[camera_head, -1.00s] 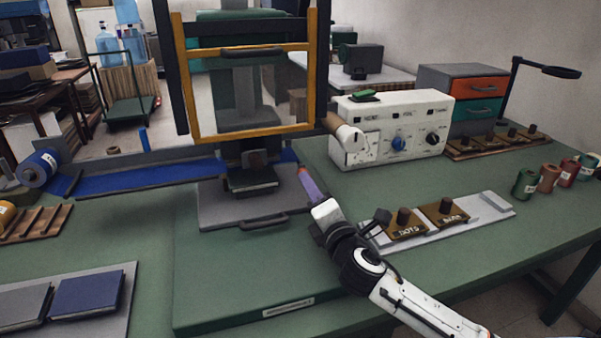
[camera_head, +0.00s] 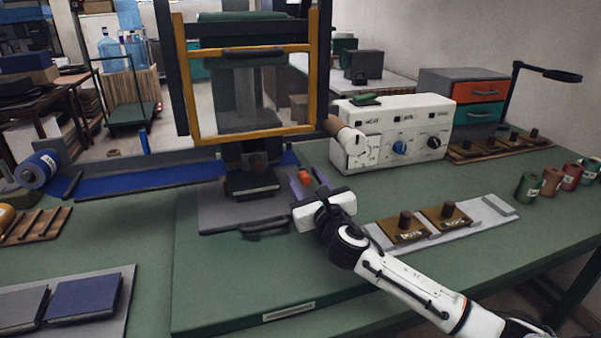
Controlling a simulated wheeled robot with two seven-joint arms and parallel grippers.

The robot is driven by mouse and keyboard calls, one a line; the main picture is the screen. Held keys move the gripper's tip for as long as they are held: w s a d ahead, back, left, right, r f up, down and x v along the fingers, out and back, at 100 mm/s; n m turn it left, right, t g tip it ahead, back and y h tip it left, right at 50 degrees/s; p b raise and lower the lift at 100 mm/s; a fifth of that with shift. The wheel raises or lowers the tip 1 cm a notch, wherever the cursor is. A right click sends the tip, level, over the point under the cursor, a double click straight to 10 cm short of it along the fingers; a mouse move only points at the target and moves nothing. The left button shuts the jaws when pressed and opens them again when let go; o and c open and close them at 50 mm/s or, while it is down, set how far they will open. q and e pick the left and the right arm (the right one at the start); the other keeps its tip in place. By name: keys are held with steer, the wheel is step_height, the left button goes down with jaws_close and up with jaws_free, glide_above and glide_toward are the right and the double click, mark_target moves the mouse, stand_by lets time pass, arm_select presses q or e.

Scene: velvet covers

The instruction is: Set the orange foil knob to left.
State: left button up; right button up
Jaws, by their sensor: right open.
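A small orange knob-like piece (camera_head: 305,177) shows just beyond the fingers of my right gripper (camera_head: 309,181), near the base of the press. I take it for the orange foil knob; which way it is set cannot be told. My right gripper is open, its fingers apart and pointing away from me. The orange piece appears between or just behind the fingertips; whether they touch it is unclear. The press (camera_head: 250,182) with its yellow frame (camera_head: 196,100) stands left of the gripper. My left gripper is not in view.
A white control box (camera_head: 420,125) with a blue knob (camera_head: 399,147) and a black knob (camera_head: 434,142) stands behind, to the right. A tray (camera_head: 478,222) with two brown blocks lies right of my arm. Spools (camera_head: 527,187) line the right edge. Green table is clear at front.

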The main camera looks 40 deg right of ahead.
steer(key=shift+x, duration=2.05)
jaws_close()
steer(key=shift+a, duration=0.1)
